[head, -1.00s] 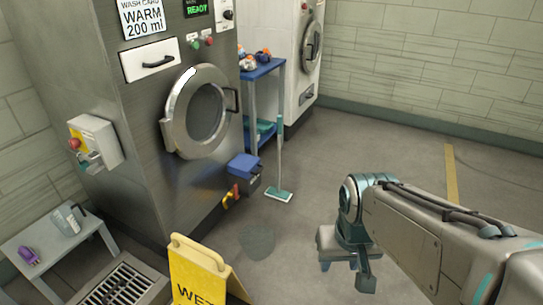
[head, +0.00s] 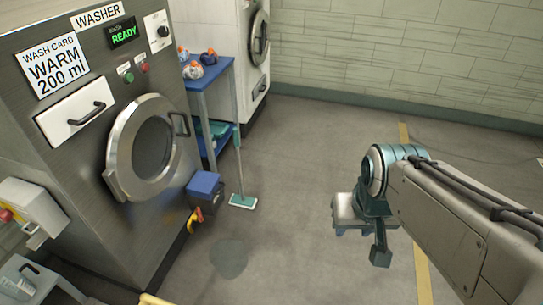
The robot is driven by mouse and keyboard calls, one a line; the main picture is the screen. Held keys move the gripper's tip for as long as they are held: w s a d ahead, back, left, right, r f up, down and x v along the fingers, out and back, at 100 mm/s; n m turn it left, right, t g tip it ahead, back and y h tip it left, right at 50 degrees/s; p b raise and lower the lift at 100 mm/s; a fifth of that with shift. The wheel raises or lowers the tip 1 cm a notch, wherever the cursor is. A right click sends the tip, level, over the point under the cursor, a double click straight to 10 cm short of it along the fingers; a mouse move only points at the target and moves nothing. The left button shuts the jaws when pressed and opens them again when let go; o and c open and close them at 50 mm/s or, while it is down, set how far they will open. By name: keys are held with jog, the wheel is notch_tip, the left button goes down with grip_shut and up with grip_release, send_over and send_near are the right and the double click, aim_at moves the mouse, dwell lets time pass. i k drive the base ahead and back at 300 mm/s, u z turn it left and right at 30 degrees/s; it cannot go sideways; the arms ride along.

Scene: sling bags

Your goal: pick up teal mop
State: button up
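The teal mop (head: 243,201) stands upright in the head view, its flat teal-and-white head on the floor and its handle rising beside the blue shelf.
A blue shelf (head: 209,74) with several orange-and-white items stands behind the mop. A blue-lidded box (head: 204,186) sits left of the mop head. A steel washer (head: 96,205) fills the left. A wet patch (head: 229,259) lies in front. Floor between mop and gripper is clear.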

aim_at(243, 201)
jog(key=z, duration=0.3)
jog(key=i, duration=1.55)
jog(key=u, duration=0.85)
jog(key=i, duration=0.95)
jog(key=u, duration=0.75)
